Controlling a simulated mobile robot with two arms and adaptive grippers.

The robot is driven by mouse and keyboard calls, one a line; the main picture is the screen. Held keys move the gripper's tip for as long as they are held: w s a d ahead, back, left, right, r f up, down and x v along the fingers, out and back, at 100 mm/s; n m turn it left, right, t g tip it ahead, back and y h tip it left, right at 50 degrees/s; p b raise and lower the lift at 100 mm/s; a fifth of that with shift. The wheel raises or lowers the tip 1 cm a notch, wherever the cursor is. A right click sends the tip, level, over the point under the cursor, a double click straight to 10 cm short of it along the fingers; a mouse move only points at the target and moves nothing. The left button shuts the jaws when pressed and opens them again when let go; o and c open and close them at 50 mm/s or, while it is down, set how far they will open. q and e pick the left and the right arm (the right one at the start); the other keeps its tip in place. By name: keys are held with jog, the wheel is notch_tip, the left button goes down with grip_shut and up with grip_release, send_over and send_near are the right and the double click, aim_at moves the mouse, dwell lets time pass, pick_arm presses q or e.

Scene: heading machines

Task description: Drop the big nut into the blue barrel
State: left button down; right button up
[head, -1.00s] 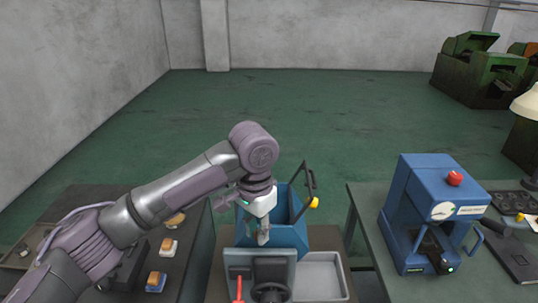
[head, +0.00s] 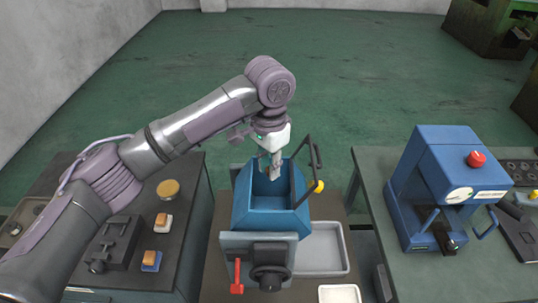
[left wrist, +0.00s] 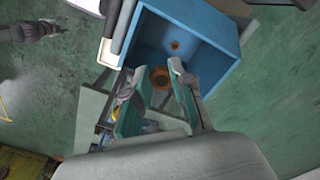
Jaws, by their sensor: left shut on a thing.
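The blue barrel (head: 262,222) is a square, open-topped box in the middle of the head view. It also shows in the left wrist view (left wrist: 215,28). My left gripper (head: 274,172) reaches down at the barrel's mouth, over its back part. In the left wrist view its fingers (left wrist: 158,88) are closed in on the big nut (left wrist: 160,77), a brownish ring between them. The nut is not clear in the head view. A smaller brown ring (left wrist: 175,45) shows inside the barrel. My right gripper is not seen.
A dark handle with a yellow knob (head: 319,186) rises at the barrel's right side. A grey tray (head: 322,250) is right of it. A blue machine with a red button (head: 477,159) stands on the right table. Small blocks (head: 163,222) lie on the left table.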

pick_arm(q)
notch_tip(320, 180, down, 2)
jog(key=shift+w+f, duration=0.1)
jog(key=f+b, duration=0.1)
jog(key=f, duration=0.1)
jog(key=f+b, duration=0.1)
jog(key=f, duration=0.1)
jog(key=shift+w+a+f+b, duration=0.1)
jog(key=shift+w+f+b, duration=0.1)
jog(key=shift+b, duration=0.1)
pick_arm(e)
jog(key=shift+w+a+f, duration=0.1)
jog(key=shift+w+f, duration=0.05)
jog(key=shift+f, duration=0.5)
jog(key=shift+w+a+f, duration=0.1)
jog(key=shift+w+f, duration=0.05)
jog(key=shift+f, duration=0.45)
pick_arm(q)
jog(key=c, duration=0.9)
grip_release()
jog(key=shift+c, duration=0.2)
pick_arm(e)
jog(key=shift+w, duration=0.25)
